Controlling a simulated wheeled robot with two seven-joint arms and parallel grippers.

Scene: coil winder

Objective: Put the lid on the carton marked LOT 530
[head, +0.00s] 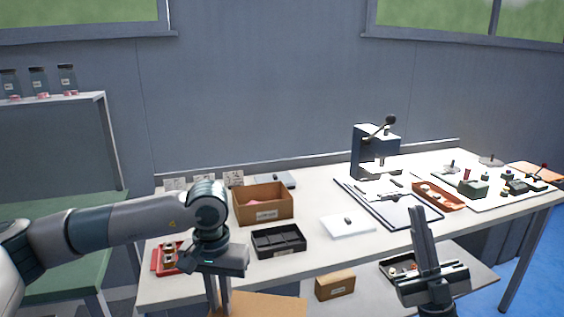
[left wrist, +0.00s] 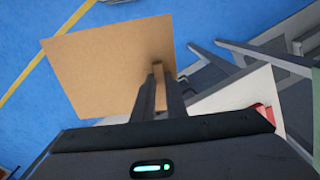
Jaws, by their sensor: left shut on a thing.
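My left gripper (head: 219,308) is shut on a flat brown lid (head: 262,305), low in front of the bench's near edge. In the left wrist view the fingers (left wrist: 165,85) pinch the lid (left wrist: 95,65) near one edge, and the floor shows beyond it. An open brown carton (head: 264,212) with a pale label stands on the bench, behind and right of the left gripper; the label's text is too small to read. My right gripper (head: 419,212) points up at the front right, its fingers together with nothing visible between them.
A black divided tray (head: 278,242) sits just in front of the open carton, and a red tray (head: 165,260) is left of it. A small labelled brown box (head: 335,286) is on the lower shelf. A press (head: 372,150) stands at the back. A white pad (head: 347,227) lies mid-bench.

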